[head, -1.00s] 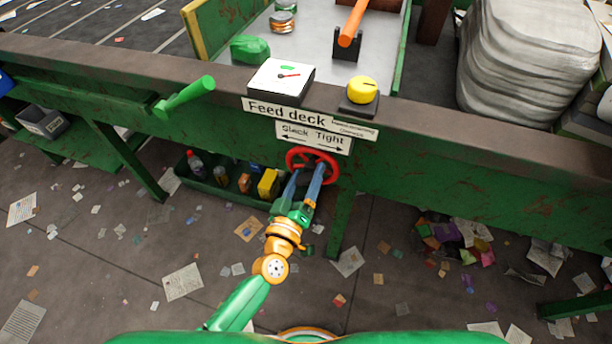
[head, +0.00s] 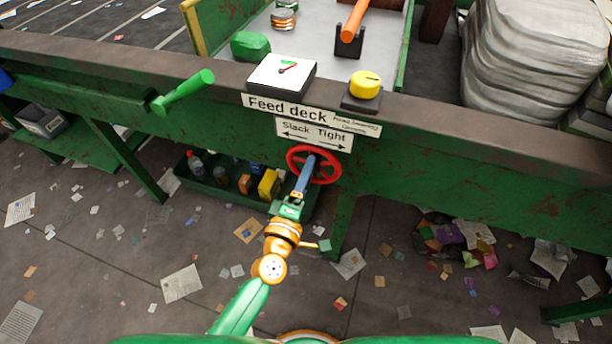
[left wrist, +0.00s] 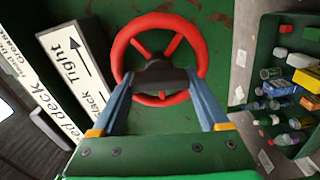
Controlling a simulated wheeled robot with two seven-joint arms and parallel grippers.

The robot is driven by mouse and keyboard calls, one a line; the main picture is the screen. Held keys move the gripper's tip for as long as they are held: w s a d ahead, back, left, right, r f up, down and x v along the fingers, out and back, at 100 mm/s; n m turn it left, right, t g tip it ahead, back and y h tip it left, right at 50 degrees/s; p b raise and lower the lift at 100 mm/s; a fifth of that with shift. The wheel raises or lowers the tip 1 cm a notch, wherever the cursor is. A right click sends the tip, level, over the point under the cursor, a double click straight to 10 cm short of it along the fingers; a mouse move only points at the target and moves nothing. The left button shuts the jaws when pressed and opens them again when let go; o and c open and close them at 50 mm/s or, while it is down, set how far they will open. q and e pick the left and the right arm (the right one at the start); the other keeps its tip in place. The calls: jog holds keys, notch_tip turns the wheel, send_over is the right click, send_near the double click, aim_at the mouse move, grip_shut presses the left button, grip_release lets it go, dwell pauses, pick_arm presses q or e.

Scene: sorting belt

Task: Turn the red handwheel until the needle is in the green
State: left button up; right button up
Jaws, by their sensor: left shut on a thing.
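The red handwheel (head: 338,164) is mounted on the green front of the feed deck, under the Slack/Tight sign (head: 313,134). My left gripper (head: 309,163) reaches up to the wheel's middle. In the left wrist view its two blue fingers (left wrist: 160,78) are shut on the dark hub (left wrist: 158,68), inside the red rim (left wrist: 198,45). The white gauge (head: 270,76) stands on the deck edge above. Its red needle (head: 288,69) points up and right, close to the green mark (head: 287,62); I cannot tell whether it is inside the green. My right gripper is not in view.
A yellow knob (head: 365,85) sits right of the gauge, and a green lever (head: 190,90) sticks out at the left. A tray of bottles and boxes (head: 215,190) lies below the deck beside the wheel. Papers and scraps litter the floor.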

pick_arm(q)
jog(key=shift+n, duration=0.3)
dwell(0.4)
jog(key=o, duration=1.1)
